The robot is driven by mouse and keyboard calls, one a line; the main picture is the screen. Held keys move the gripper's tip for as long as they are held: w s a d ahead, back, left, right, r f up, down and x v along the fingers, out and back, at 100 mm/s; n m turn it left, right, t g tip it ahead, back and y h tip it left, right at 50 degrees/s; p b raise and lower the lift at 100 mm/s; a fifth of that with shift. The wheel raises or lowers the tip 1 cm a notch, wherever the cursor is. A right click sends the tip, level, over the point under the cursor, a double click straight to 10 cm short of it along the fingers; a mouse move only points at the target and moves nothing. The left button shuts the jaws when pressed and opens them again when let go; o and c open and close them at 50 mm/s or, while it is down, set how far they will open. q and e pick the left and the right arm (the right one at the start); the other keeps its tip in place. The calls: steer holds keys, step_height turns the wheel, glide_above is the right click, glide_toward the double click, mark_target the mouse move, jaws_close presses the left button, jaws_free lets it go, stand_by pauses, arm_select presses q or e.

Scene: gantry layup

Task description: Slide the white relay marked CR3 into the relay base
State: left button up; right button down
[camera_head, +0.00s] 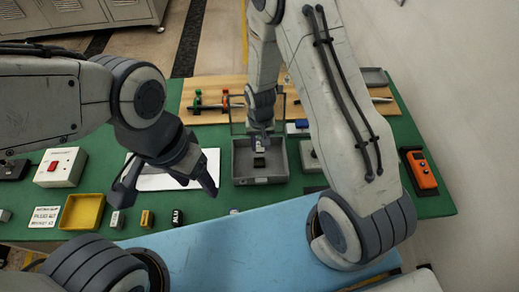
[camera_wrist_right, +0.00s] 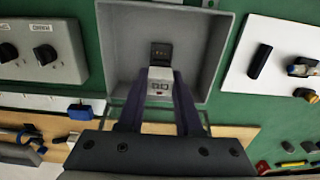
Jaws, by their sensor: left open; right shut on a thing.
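My right gripper (camera_wrist_right: 160,98) is shut on a white relay (camera_wrist_right: 160,88) with small markings on its face, too small to read. A black relay base (camera_wrist_right: 161,54) stands inside a grey open box (camera_wrist_right: 222,40). In the right wrist view the relay is just by the base; I cannot tell whether they touch. In the head view my right gripper (camera_head: 260,140) reaches down into the grey box (camera_head: 284,162), with the dark base (camera_head: 259,162) below it. The relay is mostly hidden there. My left gripper (camera_head: 164,193) is open and empty above the table, left of the box.
Small blocks, a grey one (camera_head: 117,219), a yellow one (camera_head: 147,218) and a black one (camera_head: 177,217), stand along the front. A yellow tray (camera_head: 66,214), a switch box (camera_head: 60,167) and an orange device (camera_head: 420,172) stand to the sides. Tools lie on a wooden board (camera_head: 215,86) behind.

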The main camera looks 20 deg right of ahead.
steer(key=shift+a, duration=0.15)
steer(key=shift+f+b, duration=2.25)
steer(key=shift+f, duration=0.7)
steer(key=shift+f+b, duration=0.7)
steer(key=shift+f, duration=0.25)
steer(key=c, duration=0.5)
jaws_free()
step_height(320, 180, up, 11)
steer(key=shift+f+b, duration=0.2)
steer(key=shift+b, duration=0.4)
